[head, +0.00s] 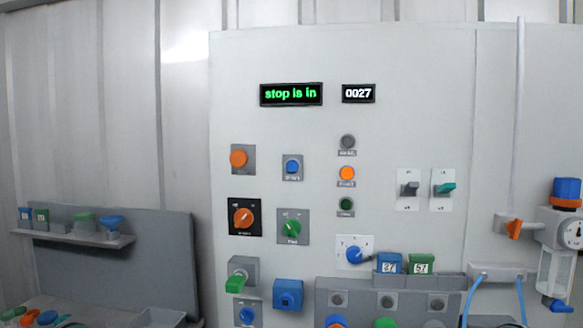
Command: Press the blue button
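A round blue button (292,166) sits on a small grey plate in the upper part of the pale wall panel (430,130). Its label is too small to read. An orange button (239,158) on another grey plate is to its left. Neither of my grippers shows in the head view, and nothing covers the blue button.
Below the blue button are an orange knob (243,218) and a green knob (292,229). A grey rack (455,283) projects at lower right, and a shelf (75,237) is left.

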